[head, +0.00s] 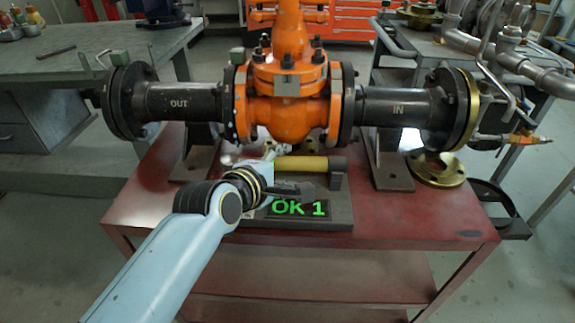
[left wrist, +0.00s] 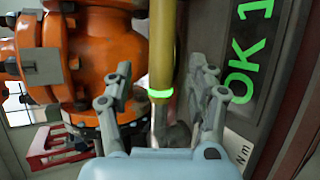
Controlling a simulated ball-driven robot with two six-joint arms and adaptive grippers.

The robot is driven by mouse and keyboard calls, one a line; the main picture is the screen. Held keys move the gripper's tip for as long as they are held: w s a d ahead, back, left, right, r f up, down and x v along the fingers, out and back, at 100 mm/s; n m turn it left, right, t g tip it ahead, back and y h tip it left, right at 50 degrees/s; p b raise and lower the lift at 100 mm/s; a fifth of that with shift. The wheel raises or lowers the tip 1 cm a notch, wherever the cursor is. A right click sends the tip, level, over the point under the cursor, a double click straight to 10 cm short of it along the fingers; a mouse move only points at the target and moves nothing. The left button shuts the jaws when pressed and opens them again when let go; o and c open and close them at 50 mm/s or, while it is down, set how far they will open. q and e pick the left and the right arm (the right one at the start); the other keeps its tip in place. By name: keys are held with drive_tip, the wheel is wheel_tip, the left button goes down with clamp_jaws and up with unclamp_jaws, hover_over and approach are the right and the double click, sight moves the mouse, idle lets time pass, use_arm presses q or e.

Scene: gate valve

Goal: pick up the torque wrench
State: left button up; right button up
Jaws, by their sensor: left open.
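The torque wrench (head: 312,163) has a yellow handle and lies across a dark grey stand (head: 338,212) below the valve. In the left wrist view its yellow handle (left wrist: 162,45) runs down between my fingers, with a green glowing band at its lower end and a grey metal part beyond. My left gripper (head: 287,170) is open at the left end of the handle. In the left wrist view the fingers of my left gripper (left wrist: 161,82) stand on either side of the wrench with gaps showing. My right gripper is not in view.
The orange gate valve (head: 288,85) with black flanged pipes stands just behind and above the wrench. A green "OK 1" display (head: 298,208) is on the stand. The red table (head: 420,225) is clear at its front right. A brass flange (head: 437,170) lies at right.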

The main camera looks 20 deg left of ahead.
sight(289, 164)
use_arm(q)
drive_tip(key=b+x, duration=0.1)
drive_tip(key=x, duration=0.4)
drive_tip(key=shift+s+a+f, duration=0.1)
drive_tip(key=shift+f, duration=0.05)
clamp_jaws()
drive_tip(key=shift+r, duration=0.25)
